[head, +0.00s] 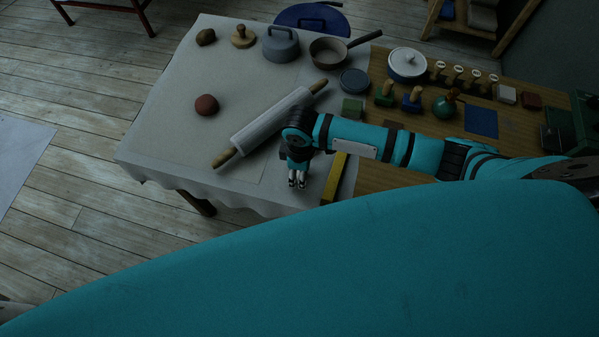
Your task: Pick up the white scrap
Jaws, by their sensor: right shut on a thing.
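My right gripper (298,184) points down over the front part of the white cloth, just below the rolling pin and left of a yellow strip. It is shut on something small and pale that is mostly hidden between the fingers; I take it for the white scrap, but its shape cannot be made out. No other white scrap shows on the cloth. Whether the fingertips touch the cloth cannot be told. My left gripper is not in view.
A rolling pin (269,125) lies diagonally beside my right gripper. A reddish-brown ball (206,105), a grey handled block (281,43) and a pan (329,51) are farther back. A white lidded pot (408,64) and several stamps stand right. The left cloth (165,130) is clear.

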